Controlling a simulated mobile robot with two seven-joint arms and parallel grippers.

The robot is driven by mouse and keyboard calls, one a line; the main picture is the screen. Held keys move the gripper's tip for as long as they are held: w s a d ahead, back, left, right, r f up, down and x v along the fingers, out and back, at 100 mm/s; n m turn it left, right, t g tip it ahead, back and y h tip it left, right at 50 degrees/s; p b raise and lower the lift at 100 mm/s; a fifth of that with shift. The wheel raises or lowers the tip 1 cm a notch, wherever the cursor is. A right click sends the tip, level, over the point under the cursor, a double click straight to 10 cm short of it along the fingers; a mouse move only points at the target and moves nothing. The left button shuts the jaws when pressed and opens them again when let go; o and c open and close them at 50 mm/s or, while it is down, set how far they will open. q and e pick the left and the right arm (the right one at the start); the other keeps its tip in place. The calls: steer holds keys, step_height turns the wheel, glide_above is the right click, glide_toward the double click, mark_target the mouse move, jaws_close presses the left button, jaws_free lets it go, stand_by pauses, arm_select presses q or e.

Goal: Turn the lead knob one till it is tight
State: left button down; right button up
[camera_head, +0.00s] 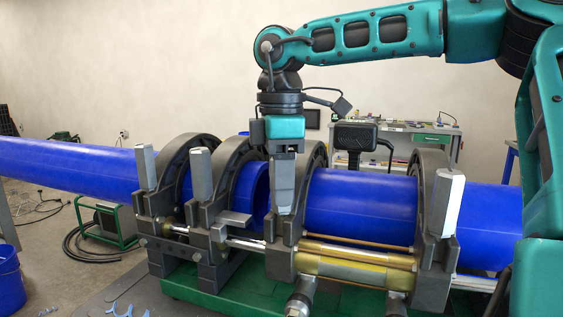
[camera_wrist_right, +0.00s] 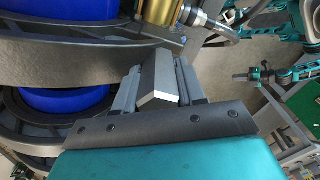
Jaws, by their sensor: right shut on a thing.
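Tall grey lead knobs stand at the front of the dark clamp rings. In the head view I see one at the far left (camera_head: 146,166), one beside it (camera_head: 200,174) and one at the right (camera_head: 447,203). My right gripper (camera_head: 283,205) points straight down at the third clamp ring from the left. It is shut on a grey knob (camera_wrist_right: 157,78), which the wrist view shows between its two fingers. In the head view the fingers mostly hide this knob. I cannot tell how tight it is. My left gripper is not in view.
Blue pipes (camera_head: 362,205) lie through the clamp rings, with a gap between their ends near my gripper. A brass cylinder (camera_head: 355,268) and rods run along the cart's front. A workbench (camera_head: 425,135) stands behind, and a green-framed box (camera_head: 105,222) stands on the floor at left.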

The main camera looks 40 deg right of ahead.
steer(key=shift+f+m, duration=0.1)
steer(key=shift+m, duration=0.8)
steer(key=shift+m+b, duration=0.55)
steer(key=shift+m, duration=0.45)
steer(key=o, duration=1.7)
steer(key=shift+a+r, duration=0.1)
steer(key=shift+r, duration=0.15)
